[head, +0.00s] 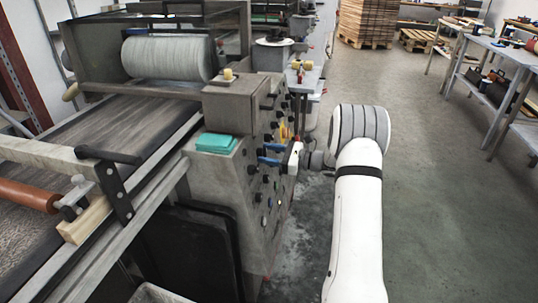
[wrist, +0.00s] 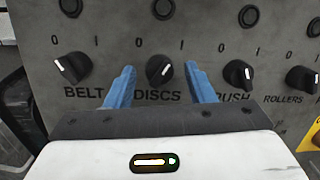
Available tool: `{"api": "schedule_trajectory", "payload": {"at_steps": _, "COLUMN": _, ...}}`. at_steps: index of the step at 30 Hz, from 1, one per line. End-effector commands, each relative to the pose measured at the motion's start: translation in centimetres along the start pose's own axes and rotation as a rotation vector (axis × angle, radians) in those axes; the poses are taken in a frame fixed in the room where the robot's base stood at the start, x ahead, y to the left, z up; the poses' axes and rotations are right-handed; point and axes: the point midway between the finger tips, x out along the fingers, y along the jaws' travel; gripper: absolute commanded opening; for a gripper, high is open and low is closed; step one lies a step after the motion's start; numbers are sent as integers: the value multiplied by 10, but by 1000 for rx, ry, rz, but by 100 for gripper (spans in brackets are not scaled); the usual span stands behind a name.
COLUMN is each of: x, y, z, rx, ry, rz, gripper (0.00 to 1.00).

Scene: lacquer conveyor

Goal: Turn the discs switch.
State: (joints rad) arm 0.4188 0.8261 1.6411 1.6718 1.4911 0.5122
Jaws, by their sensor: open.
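The discs switch (wrist: 160,70) is a round black knob with a white pointer line, above the word DISCS on the grey panel in the wrist view. Its pointer tilts to the upper right, with a 0 and a 1 marked above. My gripper (wrist: 161,80) is open, with one blue finger on each side of the knob. A gap shows between each finger and the knob. In the head view my gripper (head: 268,154) reaches the panel from the right; the discs switch cannot be made out there.
The BELT knob (wrist: 73,67) is left of the discs switch. The BRUSH knob (wrist: 239,73) and ROLLERS knob (wrist: 302,79) are to the right. The conveyor machine (head: 215,180) fills the left of the head view. A teal pad (head: 216,142) lies on it. Open floor (head: 440,190) lies right.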

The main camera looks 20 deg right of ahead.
Motion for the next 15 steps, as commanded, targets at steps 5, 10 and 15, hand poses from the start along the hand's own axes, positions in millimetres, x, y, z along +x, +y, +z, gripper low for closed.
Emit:
{"api": "schedule_trajectory", "payload": {"at_steps": 5, "x": 0, "y": 0, "z": 0, "rx": 0, "ry": 0, "rz": 0, "gripper": 45}}
{"api": "schedule_trajectory", "payload": {"at_steps": 10, "x": 0, "y": 0, "z": 0, "rx": 0, "ry": 0, "rz": 0, "gripper": 31}}
{"api": "schedule_trajectory", "payload": {"at_steps": 15, "x": 0, "y": 0, "z": 0, "rx": 0, "ry": 1, "rz": 0, "gripper": 17}}
